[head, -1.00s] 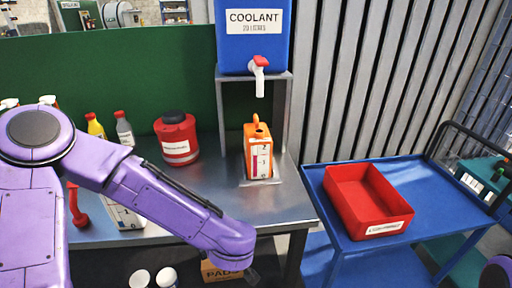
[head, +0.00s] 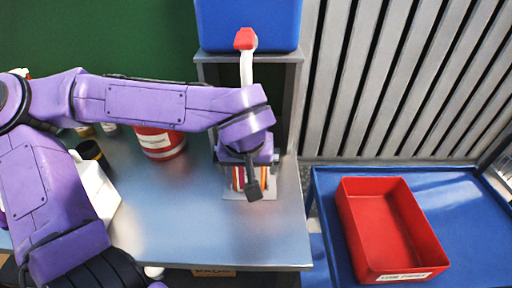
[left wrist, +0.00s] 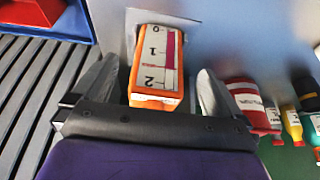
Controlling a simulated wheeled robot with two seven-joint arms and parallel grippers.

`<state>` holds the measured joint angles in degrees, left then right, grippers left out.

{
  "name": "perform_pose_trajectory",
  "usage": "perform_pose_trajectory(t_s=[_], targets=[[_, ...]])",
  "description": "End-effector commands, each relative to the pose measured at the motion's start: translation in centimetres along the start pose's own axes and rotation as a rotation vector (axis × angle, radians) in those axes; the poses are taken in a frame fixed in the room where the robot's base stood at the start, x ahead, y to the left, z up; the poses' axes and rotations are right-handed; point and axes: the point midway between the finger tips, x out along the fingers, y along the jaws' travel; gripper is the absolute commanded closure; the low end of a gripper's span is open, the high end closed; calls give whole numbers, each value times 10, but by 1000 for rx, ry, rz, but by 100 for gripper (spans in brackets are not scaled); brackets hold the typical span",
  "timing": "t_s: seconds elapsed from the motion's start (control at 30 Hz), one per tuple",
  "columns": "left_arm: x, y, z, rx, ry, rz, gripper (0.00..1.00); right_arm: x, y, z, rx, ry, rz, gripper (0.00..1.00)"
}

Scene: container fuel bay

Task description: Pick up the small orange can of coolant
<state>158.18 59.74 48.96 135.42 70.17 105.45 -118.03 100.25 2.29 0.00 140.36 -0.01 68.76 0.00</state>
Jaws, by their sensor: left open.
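The small orange can of coolant (left wrist: 155,60), with a white scale panel marked 0, 1, 2, stands on a light pad on the metal bench. My left gripper (left wrist: 157,85) is open, with its fingers spread on either side of the can in the left wrist view. I cannot tell whether either finger touches it. In the head view my left gripper (head: 250,172) hides most of the can, and only striped slivers of its front (head: 238,180) show. My right gripper is in neither view.
A blue coolant tank (head: 250,22) with a red-handled white tap (head: 246,55) stands on a shelf above the can. A red canister (head: 160,143) is left on the bench. A red tray (head: 391,230) sits on a blue cart (head: 330,200) to the right.

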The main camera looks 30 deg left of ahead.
Motion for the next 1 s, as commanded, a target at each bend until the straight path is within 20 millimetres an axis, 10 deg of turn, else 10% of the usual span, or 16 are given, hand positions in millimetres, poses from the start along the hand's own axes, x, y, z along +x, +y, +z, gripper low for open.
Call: perform_pose_trajectory(t_s=[0.53,0.83,1.0], targets=[[36,1,-87,-1,-3,-4,0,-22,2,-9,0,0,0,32],[48,2,-85,1,0,-1,0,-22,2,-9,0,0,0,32],[48,2,-85,1,1,-1,52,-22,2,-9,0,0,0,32]])
